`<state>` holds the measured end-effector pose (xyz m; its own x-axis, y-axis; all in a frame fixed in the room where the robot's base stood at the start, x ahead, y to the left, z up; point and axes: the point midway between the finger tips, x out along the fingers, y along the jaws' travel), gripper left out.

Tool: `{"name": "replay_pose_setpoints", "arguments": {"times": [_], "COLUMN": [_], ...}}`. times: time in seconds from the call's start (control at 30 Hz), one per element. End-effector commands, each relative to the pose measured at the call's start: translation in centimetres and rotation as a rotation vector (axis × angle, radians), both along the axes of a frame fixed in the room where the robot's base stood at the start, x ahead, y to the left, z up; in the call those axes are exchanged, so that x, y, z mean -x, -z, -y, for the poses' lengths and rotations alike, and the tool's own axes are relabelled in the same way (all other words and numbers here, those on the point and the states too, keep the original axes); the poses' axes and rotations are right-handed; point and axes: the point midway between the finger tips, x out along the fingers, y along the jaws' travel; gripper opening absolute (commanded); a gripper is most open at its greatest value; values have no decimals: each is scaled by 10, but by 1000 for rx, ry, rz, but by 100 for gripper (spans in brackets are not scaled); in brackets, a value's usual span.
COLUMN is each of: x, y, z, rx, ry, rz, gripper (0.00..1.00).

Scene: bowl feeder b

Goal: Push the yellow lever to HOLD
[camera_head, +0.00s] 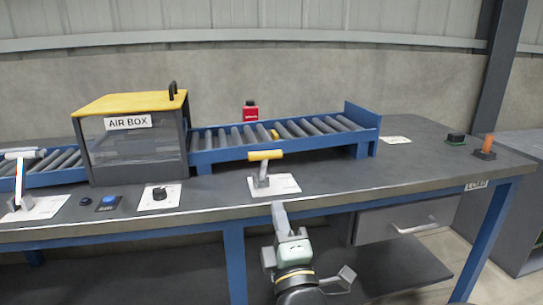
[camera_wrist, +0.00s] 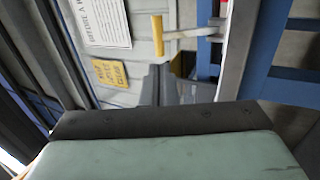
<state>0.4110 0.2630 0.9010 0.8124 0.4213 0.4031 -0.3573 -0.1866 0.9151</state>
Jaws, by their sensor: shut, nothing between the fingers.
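The yellow lever (camera_head: 265,155) stands near the front edge of the table, with a yellow crossbar on a pale stem. Its stem rises beside a white label card (camera_head: 286,184); the card's print is too small to read, so I cannot tell which marking it points to. My gripper (camera_head: 278,208) is below and slightly right of the lever in the picture, at the table's front edge, and appears apart from it. My gripper is shut and empty. In the wrist view, the fingers (camera_wrist: 158,86) point towards a yellow bar on a pale stem (camera_wrist: 157,36).
A blue roller conveyor (camera_head: 205,158) runs behind the lever, through the AIR BOX (camera_head: 130,140). A black knob (camera_head: 159,193), blue button (camera_head: 108,203) and white-handled lever (camera_head: 20,178) stand left. A drawer (camera_head: 405,222) sits below.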

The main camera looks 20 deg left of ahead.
Motion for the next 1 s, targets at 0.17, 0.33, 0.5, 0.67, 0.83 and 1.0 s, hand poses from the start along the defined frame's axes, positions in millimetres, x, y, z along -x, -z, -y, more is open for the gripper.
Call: {"name": "replay_pose_setpoints", "arguments": {"times": [0.17, 0.33, 0.5, 0.67, 0.83, 1.0], "x": [-8, -13, -28, -55, -75, -85], "y": [-11, -14, -16, -29, -39, -44], "z": [-4, -7, -14, -28, -39, -44], "rx": [4, 4, -1, -1, 0, 1], "ry": [3, 1, -2, -2, -3, -2], "rz": [-6, -4, 4, 3, 2, 2], "gripper": [0, 0, 0, 0, 0, 0]}}
